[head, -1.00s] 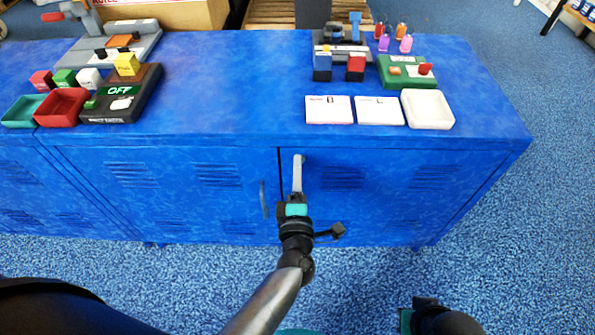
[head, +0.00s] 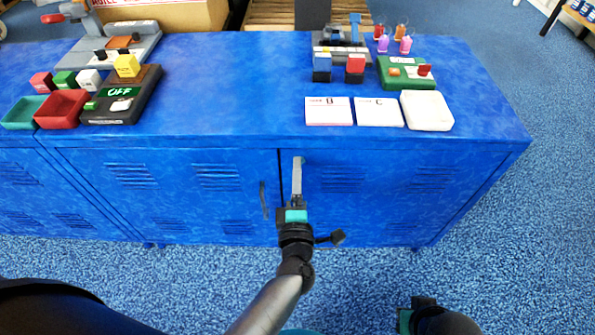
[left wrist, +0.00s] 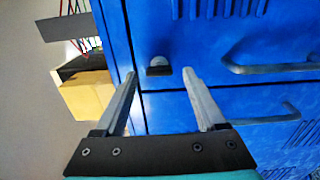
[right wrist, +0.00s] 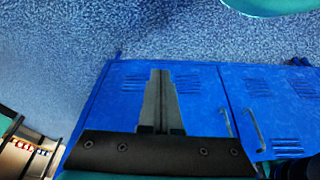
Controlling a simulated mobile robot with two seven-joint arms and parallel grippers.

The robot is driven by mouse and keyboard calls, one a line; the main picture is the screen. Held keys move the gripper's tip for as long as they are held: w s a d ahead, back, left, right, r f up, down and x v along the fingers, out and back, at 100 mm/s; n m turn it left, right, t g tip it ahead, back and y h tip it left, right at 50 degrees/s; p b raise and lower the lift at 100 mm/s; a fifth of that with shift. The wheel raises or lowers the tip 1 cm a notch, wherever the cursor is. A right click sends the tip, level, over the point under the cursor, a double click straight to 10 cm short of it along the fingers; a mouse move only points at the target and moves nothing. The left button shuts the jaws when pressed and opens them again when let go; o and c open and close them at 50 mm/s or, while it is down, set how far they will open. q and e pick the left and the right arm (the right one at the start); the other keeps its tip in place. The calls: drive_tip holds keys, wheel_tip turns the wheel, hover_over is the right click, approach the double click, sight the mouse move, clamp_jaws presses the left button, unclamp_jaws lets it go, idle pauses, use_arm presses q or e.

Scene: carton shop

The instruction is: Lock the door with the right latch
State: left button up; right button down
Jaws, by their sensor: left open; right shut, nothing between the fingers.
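The blue cabinet's right door (head: 385,195) looks closed, flush beside the left door (head: 165,190). The right latch (left wrist: 158,68), a small dark knob near the door's top and the seam, shows in the left wrist view. My left gripper (head: 298,160) is open in front of the right door's upper inner corner. Its fingertips (left wrist: 160,74) appear on either side of the latch; I cannot tell whether they touch it. The gripper hides most of the latch in the head view. My right gripper (right wrist: 161,72) is shut and empty, away from the doors.
The right door's handle (left wrist: 265,68) and the left door's handle (head: 264,200) stick out near the seam. The cabinet top (head: 230,85) carries cards, trays and small devices. The carpet (head: 500,250) right of the cabinet is clear.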

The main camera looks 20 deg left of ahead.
use_arm(q)
drive_tip(key=p+v, duration=0.1)
drive_tip(key=v, duration=0.5)
drive_tip(key=shift+s, duration=0.15)
use_arm(e)
drive_tip(key=f, duration=0.1)
drive_tip(key=s+f, duration=0.1)
drive_tip(key=f, duration=0.1)
drive_tip(key=shift+s+d+f+g, duration=0.1)
drive_tip(key=shift+f+g, duration=0.1)
drive_tip(key=shift+g, duration=0.1)
use_arm(q)
drive_tip(key=shift+r, duration=0.1)
